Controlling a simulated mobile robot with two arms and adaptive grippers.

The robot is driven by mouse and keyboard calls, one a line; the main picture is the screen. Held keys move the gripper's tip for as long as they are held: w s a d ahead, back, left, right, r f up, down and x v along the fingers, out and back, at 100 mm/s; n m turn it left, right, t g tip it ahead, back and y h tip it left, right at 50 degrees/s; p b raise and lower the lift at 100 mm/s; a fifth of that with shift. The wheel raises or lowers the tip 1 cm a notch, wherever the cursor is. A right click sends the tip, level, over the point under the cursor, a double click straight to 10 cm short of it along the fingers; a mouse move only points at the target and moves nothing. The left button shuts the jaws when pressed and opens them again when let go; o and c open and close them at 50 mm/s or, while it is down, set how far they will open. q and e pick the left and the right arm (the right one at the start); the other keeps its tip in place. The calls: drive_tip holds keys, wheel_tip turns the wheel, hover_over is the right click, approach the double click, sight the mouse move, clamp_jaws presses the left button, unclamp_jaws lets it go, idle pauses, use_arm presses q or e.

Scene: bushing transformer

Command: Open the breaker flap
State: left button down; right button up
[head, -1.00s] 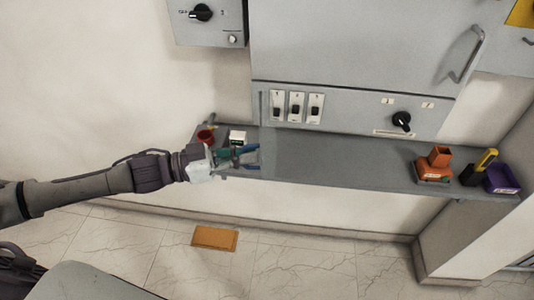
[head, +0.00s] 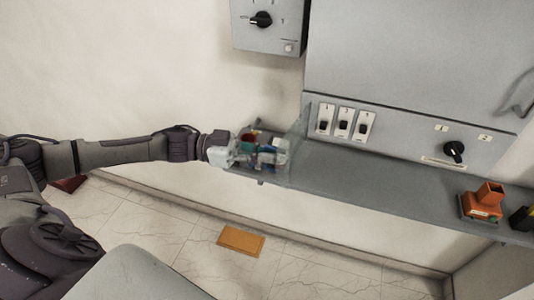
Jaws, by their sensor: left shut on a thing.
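Three breaker switches (head: 344,123) in white frames sit on the left of the grey cabinet's lower panel, with nothing seen in front of them. A clear, see-through breaker flap (head: 298,136) stands out from the panel at their left side, swung away from the switches. My left gripper (head: 268,154) reaches in from the left and is shut on the flap at its outer part. The fingers show blurred through the clear sheet, so the exact grip is hard to see. My right gripper is not in view.
A grey shelf (head: 375,187) runs below the panel. Red and white items stand behind my left gripper, partly hidden. An orange holder (head: 483,202) stands at the shelf's right. A rotary knob (head: 454,151) is right of the switches. A switch box (head: 268,25) hangs above left.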

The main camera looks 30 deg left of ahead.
use_arm(q)
drive_tip(key=c, duration=1.2)
unclamp_jaws()
drive_tip(key=shift+c, duration=0.2)
drive_tip(key=v, duration=1.2)
drive_tip(key=shift+f, duration=0.15)
